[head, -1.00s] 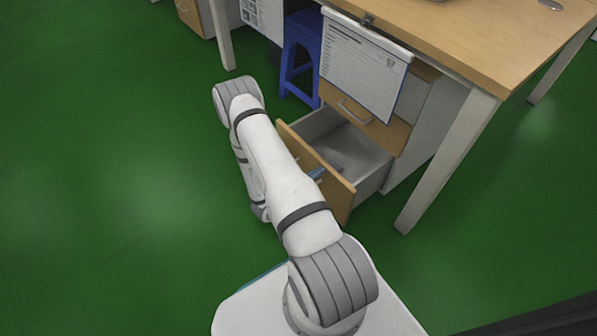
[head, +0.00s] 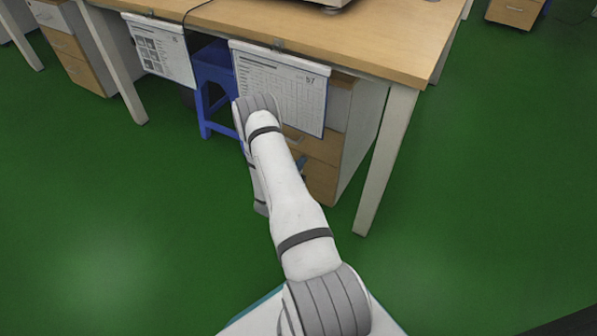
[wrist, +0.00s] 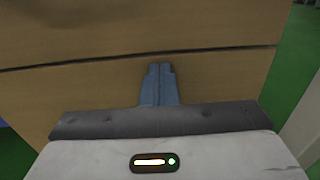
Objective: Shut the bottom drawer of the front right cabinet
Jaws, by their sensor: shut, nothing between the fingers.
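The front right cabinet (head: 368,125) has a light wood front and grey sides, under the desk. Its bottom drawer (head: 320,184) looks flush with the cabinet in the head view, with no open interior showing; my arm hides its left part. In the wrist view the drawer's wood front (wrist: 215,82) lies below a thin dark seam. My gripper (wrist: 160,68) is shut and empty, its blue fingertips at this front just under the seam. I cannot tell if they touch it. In the head view a bit of the gripper (head: 302,162) shows beside my arm.
A printed sheet (head: 285,88) hangs over the cabinet's upper part. A blue stool (head: 212,85) stands left of it under the desk (head: 340,35). A desk leg (head: 385,165) stands close on the right. Green floor is open to the left and right.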

